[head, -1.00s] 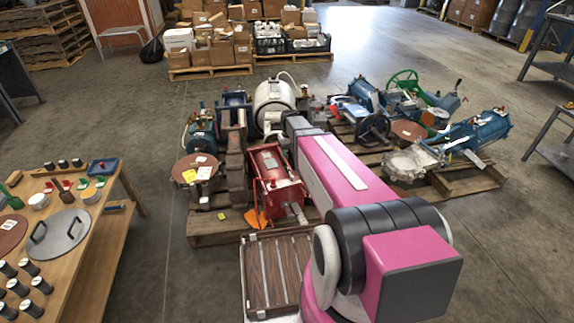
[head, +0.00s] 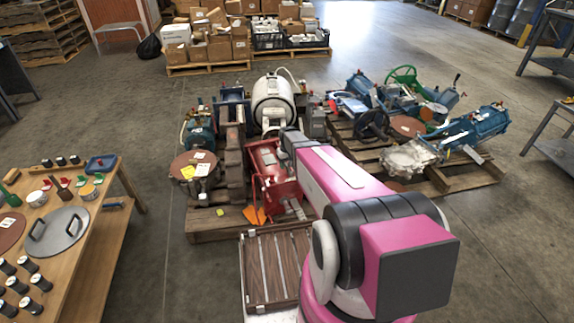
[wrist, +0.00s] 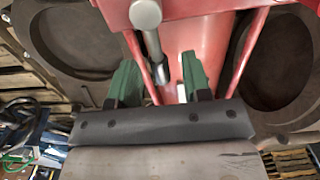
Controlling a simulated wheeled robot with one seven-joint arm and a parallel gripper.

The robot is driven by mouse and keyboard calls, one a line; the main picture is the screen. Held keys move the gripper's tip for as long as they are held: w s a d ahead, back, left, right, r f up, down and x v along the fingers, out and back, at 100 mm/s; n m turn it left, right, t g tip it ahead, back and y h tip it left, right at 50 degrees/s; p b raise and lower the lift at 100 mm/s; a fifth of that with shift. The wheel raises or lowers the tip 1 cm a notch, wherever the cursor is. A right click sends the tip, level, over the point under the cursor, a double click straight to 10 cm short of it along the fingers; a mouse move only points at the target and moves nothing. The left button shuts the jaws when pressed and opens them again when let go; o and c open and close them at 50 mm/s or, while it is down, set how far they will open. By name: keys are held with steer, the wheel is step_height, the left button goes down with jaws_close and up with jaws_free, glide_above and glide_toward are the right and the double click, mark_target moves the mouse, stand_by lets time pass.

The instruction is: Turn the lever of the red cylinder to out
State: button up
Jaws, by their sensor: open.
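The red cylinder (head: 264,160) lies on the near left pallet, partly hidden by my arm in the head view. In the wrist view its red body (wrist: 185,45) fills the top middle. A grey metal lever (wrist: 152,42) with a round knob end stands in front of the red body. My gripper (wrist: 160,82) is open, with its green fingers apart on either side of the lever's lower end. I cannot tell whether either finger touches it. In the head view the fingers are hidden behind my arm.
The pallet (head: 212,226) also carries a white tank (head: 272,98) and a brown round plate (head: 190,165) close to the cylinder. A second loaded pallet (head: 466,178) stands to the right. A wooden table (head: 92,235) stands at left, with clear floor between.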

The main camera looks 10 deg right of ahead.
jaws_close()
